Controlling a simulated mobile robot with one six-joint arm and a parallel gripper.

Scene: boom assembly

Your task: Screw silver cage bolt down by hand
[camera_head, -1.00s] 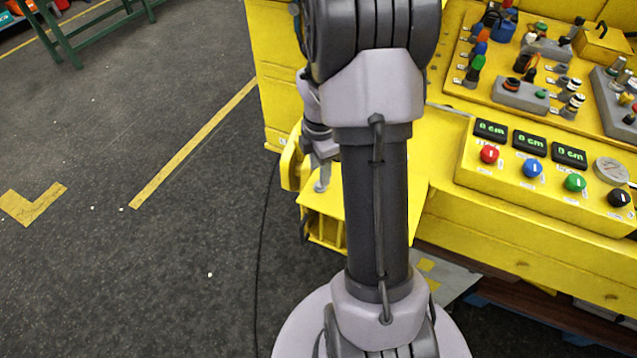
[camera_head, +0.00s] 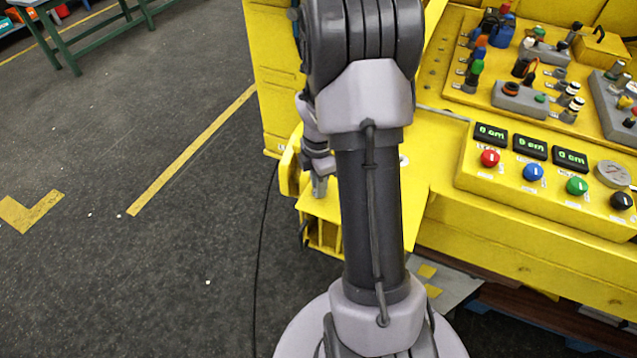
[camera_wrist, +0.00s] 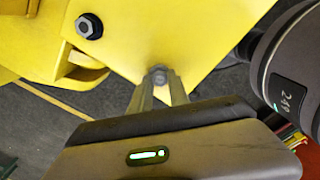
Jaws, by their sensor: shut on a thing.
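In the wrist view, a silver bolt (camera_wrist: 160,75) sits at the yellow plate (camera_wrist: 190,40), between the tips of my gripper (camera_wrist: 161,86). The fingers are shut on the bolt. How deep the bolt sits in the plate cannot be told. In the head view, my gripper (camera_head: 319,186) points down onto the yellow plate at the corner of the machine, partly behind my arm. The bolt is too small and covered to make out there.
Another dark bolt with a washer (camera_wrist: 89,26) sits in the yellow part at upper left in the wrist view. In the head view, a yellow control panel (camera_head: 545,185) with knobs and displays stands at right. Open floor (camera_head: 130,110) lies at left.

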